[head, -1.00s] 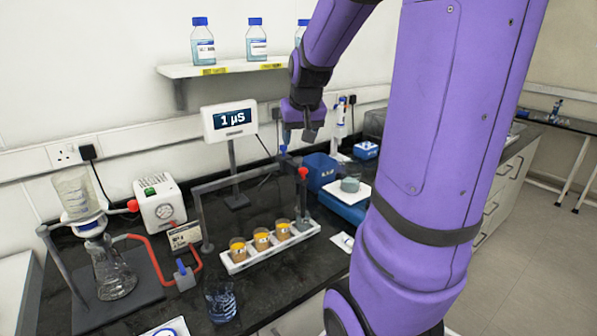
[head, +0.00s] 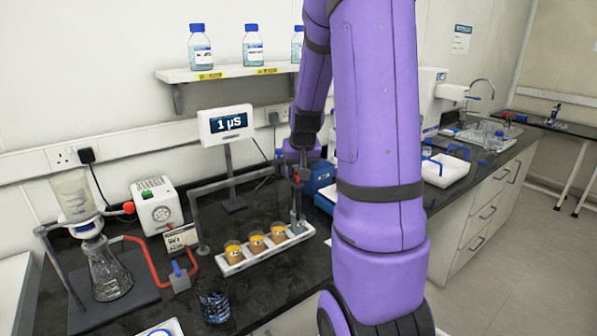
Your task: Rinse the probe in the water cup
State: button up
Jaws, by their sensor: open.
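A clear glass cup with bluish liquid (head: 213,301), which looks like the water cup, stands at the front of the bench. The meter display (head: 226,124) reads 1 µS.
A white rack (head: 234,268) holds three cups with orange contents under the rail (head: 232,183). A flask (head: 108,270) with red tubing and a white pump box (head: 158,211) stand at left. A blue bin (head: 319,176) is partly hidden behind my arm.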

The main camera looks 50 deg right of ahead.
jog(key=shift+x, duration=0.75)
grip_shut()
jog(key=shift+r, duration=3.2)
grip_release()
jog(key=shift+r, duration=0.1)
jog(key=v, duration=1)
jog(key=shift+r, duration=0.25)
